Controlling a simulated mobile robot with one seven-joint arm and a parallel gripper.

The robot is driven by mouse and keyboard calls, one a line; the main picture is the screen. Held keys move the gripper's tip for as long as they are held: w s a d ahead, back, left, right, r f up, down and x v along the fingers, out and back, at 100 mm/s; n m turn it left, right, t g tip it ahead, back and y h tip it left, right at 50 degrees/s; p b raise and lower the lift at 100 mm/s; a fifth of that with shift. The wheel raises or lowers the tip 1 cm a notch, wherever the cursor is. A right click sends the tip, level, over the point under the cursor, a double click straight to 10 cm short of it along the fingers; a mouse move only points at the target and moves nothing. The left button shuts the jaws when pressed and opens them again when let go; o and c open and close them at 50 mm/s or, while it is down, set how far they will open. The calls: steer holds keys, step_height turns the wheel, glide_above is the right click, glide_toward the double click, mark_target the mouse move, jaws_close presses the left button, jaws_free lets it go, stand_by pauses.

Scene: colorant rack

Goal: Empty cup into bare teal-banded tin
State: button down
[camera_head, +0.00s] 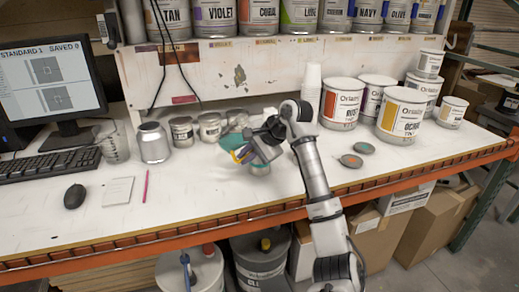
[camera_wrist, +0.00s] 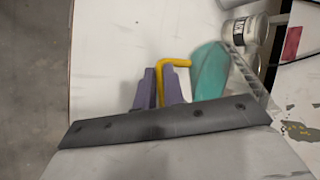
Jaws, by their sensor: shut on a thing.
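A teal cup (camera_head: 230,141) with a yellow handle (camera_head: 243,156) is in my gripper (camera_head: 241,152) above the worktop. In the wrist view my gripper (camera_wrist: 158,90) has its purple fingers shut on the yellow handle (camera_wrist: 175,63), and the teal cup body (camera_wrist: 209,70) stands to the right of them. The cup looks tilted; its inside and contents are hidden. A short tin (camera_head: 260,172) stands below and right of the cup, largely hidden by my gripper and teal surfaces. I cannot make out its band. A bare silver tin (camera_head: 154,142) stands at left, with no teal band visible.
Small labelled tins (camera_head: 182,131) stand behind the cup. White paper cups (camera_head: 312,84) and large paint tins (camera_head: 402,115) stand to the right. Two round lids (camera_head: 351,160) lie flat. A clear beaker (camera_head: 113,147) stands near the keyboard (camera_head: 50,165). The front worktop is largely clear.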

steer(key=shift+r+y, duration=0.15)
steer(key=shift+y, duration=0.25)
steer(key=shift+a+f+y+p, duration=0.15)
steer(key=shift+f+y+p, duration=0.3)
steer(key=shift+y+p, duration=0.3)
stand_by(1.3)
steer(key=shift+r+y+p, duration=0.3)
steer(key=shift+y+p, duration=0.55)
steer(key=shift+p, duration=0.15)
stand_by(3.1)
steer(key=shift+f+y+b, duration=0.2)
steer(key=shift+y+b, duration=0.2)
steer(key=shift+b, duration=0.35)
stand_by(0.7)
